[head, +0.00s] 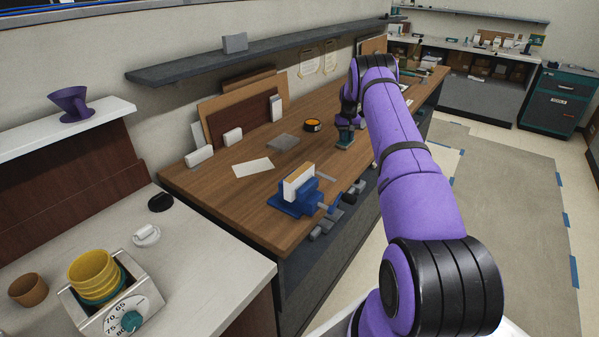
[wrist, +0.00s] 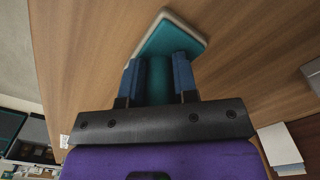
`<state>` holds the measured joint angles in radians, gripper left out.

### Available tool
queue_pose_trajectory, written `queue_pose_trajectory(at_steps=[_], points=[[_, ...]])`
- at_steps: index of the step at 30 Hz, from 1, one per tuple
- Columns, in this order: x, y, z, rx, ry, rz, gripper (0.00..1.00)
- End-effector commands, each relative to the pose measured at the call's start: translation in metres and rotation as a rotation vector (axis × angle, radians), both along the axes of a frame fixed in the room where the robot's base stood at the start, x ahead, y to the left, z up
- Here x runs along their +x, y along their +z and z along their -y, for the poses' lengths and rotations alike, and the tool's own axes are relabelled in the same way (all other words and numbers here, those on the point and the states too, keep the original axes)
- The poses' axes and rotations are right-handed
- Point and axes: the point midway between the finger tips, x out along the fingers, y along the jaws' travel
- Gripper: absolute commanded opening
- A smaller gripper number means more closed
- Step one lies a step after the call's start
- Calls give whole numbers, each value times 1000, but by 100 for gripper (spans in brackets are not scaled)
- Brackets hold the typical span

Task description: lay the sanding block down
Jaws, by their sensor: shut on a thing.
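The sanding block (head: 345,141) is a teal block with a paler edge. It is at or just above the wooden bench top (head: 245,192), towards its right edge; I cannot tell whether it touches the wood. In the wrist view the block (wrist: 172,36) sticks out beyond my fingertips, over bare wood. My gripper (head: 346,125) is above the block in the head view. In the wrist view my gripper (wrist: 160,75) has its two blue fingers shut on the block's teal grip.
A blue vise (head: 293,203) stands at the bench's near edge. A grey slab (head: 283,142), a white sheet (head: 253,167) and an orange-topped round tin (head: 313,126) lie left of my gripper. Boards lean on the wall under a dark shelf (head: 230,62).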

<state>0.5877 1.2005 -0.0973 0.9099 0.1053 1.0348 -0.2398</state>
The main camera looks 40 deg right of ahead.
Motion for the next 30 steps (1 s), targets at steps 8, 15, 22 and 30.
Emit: queue_pose_trajectory(at_steps=[8, 15, 22, 30], points=[[0, -2, 0, 0, 0, 0, 57], [0, -2, 0, 0, 0, 0, 57], [0, 22, 0, -1, 0, 2, 57], [0, 72, 0, -2, 0, 1, 57]])
